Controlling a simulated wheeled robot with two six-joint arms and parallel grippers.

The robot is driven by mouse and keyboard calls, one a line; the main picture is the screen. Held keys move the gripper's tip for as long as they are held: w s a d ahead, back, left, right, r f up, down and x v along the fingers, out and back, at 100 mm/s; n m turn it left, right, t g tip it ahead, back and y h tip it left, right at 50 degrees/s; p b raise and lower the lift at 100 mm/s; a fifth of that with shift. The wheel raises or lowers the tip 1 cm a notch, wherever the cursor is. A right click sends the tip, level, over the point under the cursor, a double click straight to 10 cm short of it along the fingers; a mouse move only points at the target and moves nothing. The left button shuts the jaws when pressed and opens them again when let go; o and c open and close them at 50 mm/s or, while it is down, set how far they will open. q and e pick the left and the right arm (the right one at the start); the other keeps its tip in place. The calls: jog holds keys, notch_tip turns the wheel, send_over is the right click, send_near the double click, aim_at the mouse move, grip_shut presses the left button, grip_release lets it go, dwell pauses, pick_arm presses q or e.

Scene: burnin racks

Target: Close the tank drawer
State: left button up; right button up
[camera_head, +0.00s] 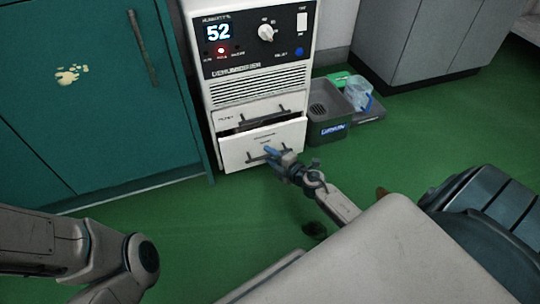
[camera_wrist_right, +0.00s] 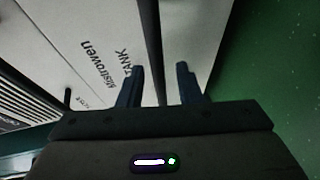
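The tank drawer (camera_head: 290,137) is the lowest white front of the dehumidifier (camera_head: 218,90). It stands out a little from the body, with a dark gap along its top edge. My right gripper (camera_head: 270,151) is at the middle of this front, by its dark handle (camera_head: 252,159). In the right wrist view, the fingers of my right gripper (camera_wrist_right: 158,84) are apart, close to a pale panel marked "TANK" (camera_wrist_right: 105,45). A dark strip shows between them; I cannot tell if it is the handle. My left gripper is out of view; only its arm shows at lower left.
A teal cabinet (camera_head: 95,100) stands left of the dehumidifier. A grey bin (camera_head: 325,122) and a tray with a clear jug (camera_head: 357,93) sit close on its right. A grey cabinet (camera_head: 420,40) is behind. The green floor (camera_head: 200,225) in front is mostly clear.

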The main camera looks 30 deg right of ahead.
jog(key=shift+w, duration=0.25)
grip_shut()
jog(key=w, duration=0.2)
jog(key=w+d, duration=0.1)
jog(key=shift+w, duration=0.4)
jog(key=shift+r, duration=0.1)
